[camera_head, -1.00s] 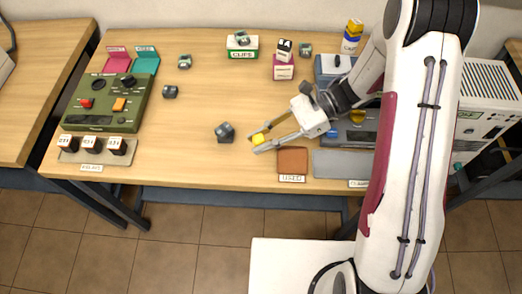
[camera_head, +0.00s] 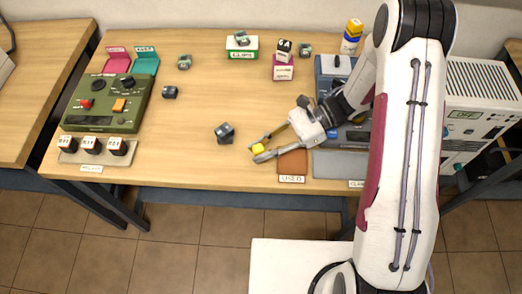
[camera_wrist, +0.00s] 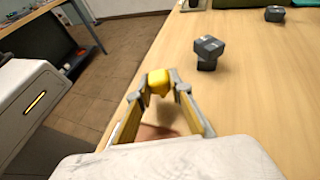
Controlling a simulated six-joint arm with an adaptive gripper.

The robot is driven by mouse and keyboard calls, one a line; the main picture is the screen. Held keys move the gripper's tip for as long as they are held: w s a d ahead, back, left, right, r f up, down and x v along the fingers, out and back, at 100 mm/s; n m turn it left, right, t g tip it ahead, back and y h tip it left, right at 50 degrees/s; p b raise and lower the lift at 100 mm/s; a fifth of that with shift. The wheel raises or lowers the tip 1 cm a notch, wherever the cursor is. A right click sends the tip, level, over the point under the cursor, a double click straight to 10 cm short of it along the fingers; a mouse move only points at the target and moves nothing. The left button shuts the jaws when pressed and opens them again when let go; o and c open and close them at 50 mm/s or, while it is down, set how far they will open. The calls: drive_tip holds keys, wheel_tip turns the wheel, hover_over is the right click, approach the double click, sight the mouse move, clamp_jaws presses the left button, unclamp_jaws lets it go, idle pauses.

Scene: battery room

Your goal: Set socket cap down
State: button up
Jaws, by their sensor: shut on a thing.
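The socket cap, a small yellow piece (camera_head: 258,149), is between the fingertips of my gripper (camera_head: 260,148). In the wrist view the yellow cap (camera_wrist: 159,82) is pinched between both fingertips (camera_wrist: 160,88). My gripper is low near the table's front edge, at the left of the brown pad (camera_head: 292,162). I cannot tell whether the cap touches the wood.
A dark grey block (camera_head: 225,133) stands close by, left of the cap. A grey mat (camera_head: 338,163) lies right of the brown pad. A green control box (camera_head: 110,103) stands at the left.

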drive_tip(key=shift+f, duration=0.75)
drive_tip(key=shift+f, duration=0.15)
drive_tip(key=o, duration=0.8)
drive_tip(key=shift+o, duration=0.2)
drive_tip(key=shift+w+d+r, duration=0.1)
drive_tip(key=shift+d+r, duration=0.05)
drive_tip(key=shift+r, duration=0.05)
drive_tip(key=v, duration=1.1)
drive_tip(key=shift+w+d+r, duration=0.1)
drive_tip(key=shift+d, duration=0.2)
